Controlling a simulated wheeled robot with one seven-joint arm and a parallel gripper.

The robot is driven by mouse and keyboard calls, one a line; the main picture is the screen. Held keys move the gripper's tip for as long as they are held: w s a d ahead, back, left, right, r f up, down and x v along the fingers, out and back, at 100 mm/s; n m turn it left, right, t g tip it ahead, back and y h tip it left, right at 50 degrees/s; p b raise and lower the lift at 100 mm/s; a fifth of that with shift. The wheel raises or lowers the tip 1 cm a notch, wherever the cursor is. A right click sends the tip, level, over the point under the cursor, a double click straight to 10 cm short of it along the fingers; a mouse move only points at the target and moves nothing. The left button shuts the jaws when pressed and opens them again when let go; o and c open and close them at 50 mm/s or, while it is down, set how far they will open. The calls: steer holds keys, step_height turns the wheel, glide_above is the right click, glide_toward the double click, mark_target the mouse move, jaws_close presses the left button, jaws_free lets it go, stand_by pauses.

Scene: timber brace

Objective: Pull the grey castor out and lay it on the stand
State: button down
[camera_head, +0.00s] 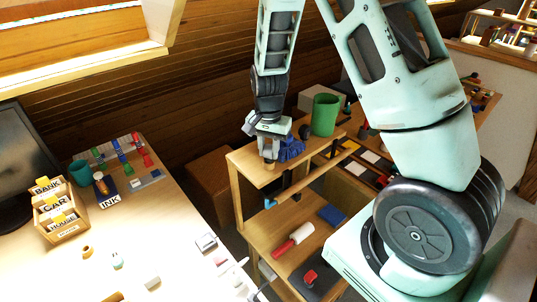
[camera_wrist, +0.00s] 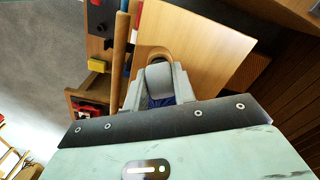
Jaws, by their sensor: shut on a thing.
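My gripper (camera_head: 268,150) points down at the left end of the top board of a wooden shelf unit (camera_head: 245,163). It is shut on a grey rounded piece, which I take to be the grey castor (camera_wrist: 160,78), seen between the fingers in the wrist view. A tan wooden piece (camera_head: 269,166) shows just below the fingers, close to the board. I cannot tell whether the held piece touches the board. No part is clearly marked as the stand.
A crumpled blue thing (camera_head: 291,149) lies right beside my gripper, with a green cup (camera_head: 325,114) behind it. A red and white roller (camera_head: 293,243) and a blue block (camera_head: 331,215) lie on the lower shelf. A desk (camera_head: 150,225) with small items is at left.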

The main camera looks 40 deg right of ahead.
mark_target(269, 147)
steer(key=shift+r+p, duration=2.3)
steer(key=shift+r, duration=0.4)
